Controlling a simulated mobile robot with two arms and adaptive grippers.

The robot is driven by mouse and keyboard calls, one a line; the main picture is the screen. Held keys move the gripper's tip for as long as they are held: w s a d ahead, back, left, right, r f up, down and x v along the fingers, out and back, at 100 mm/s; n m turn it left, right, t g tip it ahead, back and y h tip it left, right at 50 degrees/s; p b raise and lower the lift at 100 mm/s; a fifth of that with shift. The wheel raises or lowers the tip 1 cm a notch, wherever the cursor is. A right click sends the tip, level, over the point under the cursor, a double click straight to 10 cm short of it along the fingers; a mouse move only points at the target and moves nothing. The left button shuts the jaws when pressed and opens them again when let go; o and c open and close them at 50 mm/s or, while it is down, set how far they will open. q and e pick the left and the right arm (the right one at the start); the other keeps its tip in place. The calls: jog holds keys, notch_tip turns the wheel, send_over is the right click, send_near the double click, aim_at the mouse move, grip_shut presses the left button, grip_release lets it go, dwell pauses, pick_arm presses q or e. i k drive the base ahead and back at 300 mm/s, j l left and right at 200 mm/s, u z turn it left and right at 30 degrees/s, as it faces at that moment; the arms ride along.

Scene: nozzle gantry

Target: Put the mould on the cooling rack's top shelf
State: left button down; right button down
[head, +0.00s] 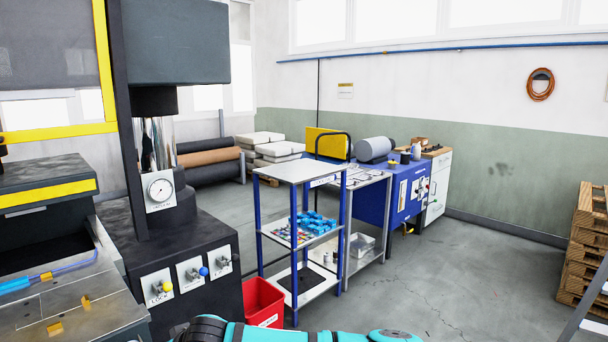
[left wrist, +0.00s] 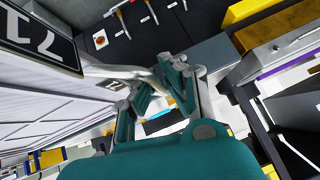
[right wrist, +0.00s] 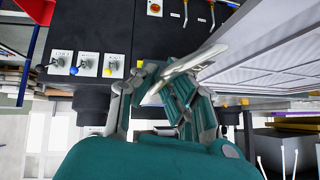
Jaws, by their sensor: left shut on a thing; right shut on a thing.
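The mould is a large pale ribbed panel with a metal bar handle at its edge. In the left wrist view the mould (left wrist: 45,115) fills the left side, with a black "71" plate at its corner. My left gripper (left wrist: 160,82) is shut on its handle. In the right wrist view the mould (right wrist: 275,45) is at the right, and my right gripper (right wrist: 168,84) is shut on a handle there. The mould and both grippers are out of the head view. A blue-posted rack (head: 341,215) stands mid-floor; its white top shelf (head: 298,171) is bare.
The rack's middle shelf holds blue pieces (head: 312,224). A red bin (head: 263,302) stands before it, and a dark machine with a gauge (head: 160,190) is at left. A blue bench (head: 372,200) stands behind. Open floor (head: 470,260) lies right, with pallets (head: 587,245) beyond.

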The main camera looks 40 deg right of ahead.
aim_at(300, 168)
jog(key=z, duration=0.85)
jog(key=i+l+z, duration=0.4)
jog(key=i+z, duration=0.25)
jog(key=i+l, duration=0.2)
jog(key=i, duration=0.3)
jog(key=i+l, duration=0.15)
jog(key=i, duration=0.35)
jog(key=i+l, duration=0.2)
jog(key=i, duration=0.35)
jog(key=i+l, duration=0.2)
jog(key=i, duration=0.3)
jog(key=i+l, duration=0.2)
jog(key=i, duration=0.3)
